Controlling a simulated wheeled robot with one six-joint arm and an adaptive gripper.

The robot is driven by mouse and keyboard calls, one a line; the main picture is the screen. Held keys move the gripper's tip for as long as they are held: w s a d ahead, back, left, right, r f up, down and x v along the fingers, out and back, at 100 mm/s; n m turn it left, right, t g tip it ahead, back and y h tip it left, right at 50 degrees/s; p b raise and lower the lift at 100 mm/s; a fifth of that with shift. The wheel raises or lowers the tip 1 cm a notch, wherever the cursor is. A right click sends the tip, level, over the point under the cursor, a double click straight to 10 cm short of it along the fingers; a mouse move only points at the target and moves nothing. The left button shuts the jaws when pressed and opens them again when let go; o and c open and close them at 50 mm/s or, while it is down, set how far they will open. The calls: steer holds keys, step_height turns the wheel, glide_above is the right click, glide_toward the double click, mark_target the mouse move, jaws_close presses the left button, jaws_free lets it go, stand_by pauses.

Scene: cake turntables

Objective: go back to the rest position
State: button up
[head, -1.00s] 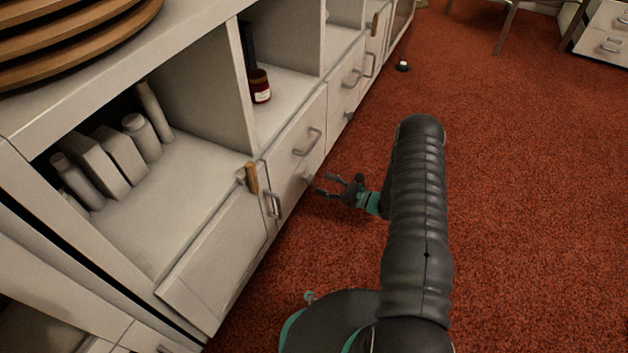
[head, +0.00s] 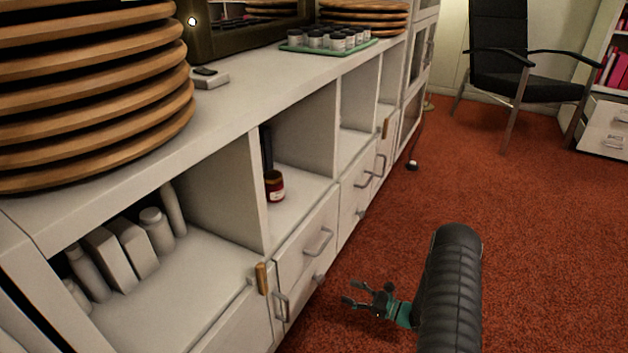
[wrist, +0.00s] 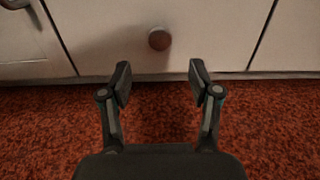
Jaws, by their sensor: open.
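My gripper (head: 352,293) is open and empty, low over the red carpet, in front of the white cabinet's lower doors and drawers. In the wrist view its two fingers (wrist: 160,82) stand wide apart with nothing between them. A round knob (wrist: 159,39) on a white cabinet front shows beyond the fingertips, apart from them. My dark arm runs down to the lower edge of the head view, right of the gripper.
The white cabinet (head: 222,120) runs along the left. On its top are stacked wooden turntables (head: 95,90) and a green tray (head: 292,48) of jars. A dark red jar (head: 275,187) stands in an open compartment. A black chair (head: 500,50) stands at back right. Carpet (head: 545,220) on the right is clear.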

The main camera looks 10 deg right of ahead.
steer(key=s+a+f+n+g, duration=0.3)
steer(key=s+a+g, duration=0.15)
steer(key=s, duration=0.35)
steer(key=s+r+n+g, duration=0.5)
steer(key=r+g, duration=0.1)
steer(key=s+r+n+t+h+p, duration=0.1)
steer(key=s+r+n+h+p, duration=0.2)
steer(key=r, duration=1.4)
steer(key=s+r+n+t+h+p, duration=0.2)
steer(key=s+r+n+h, duration=0.4)
steer(key=r, duration=1.1)
steer(key=s+a+r+n+t+h+p, duration=0.1)
steer(key=s+r+n+h+p, duration=0.3)
steer(key=r, duration=1.3)
steer(key=shift+s+r+n+t+h, duration=0.4)
steer(key=shift+s+n+t+h, duration=0.4)
steer(key=shift+s+n, duration=1.65)
steer(key=shift+s+m, duration=0.3)
steer(key=shift+m, duration=0.05)
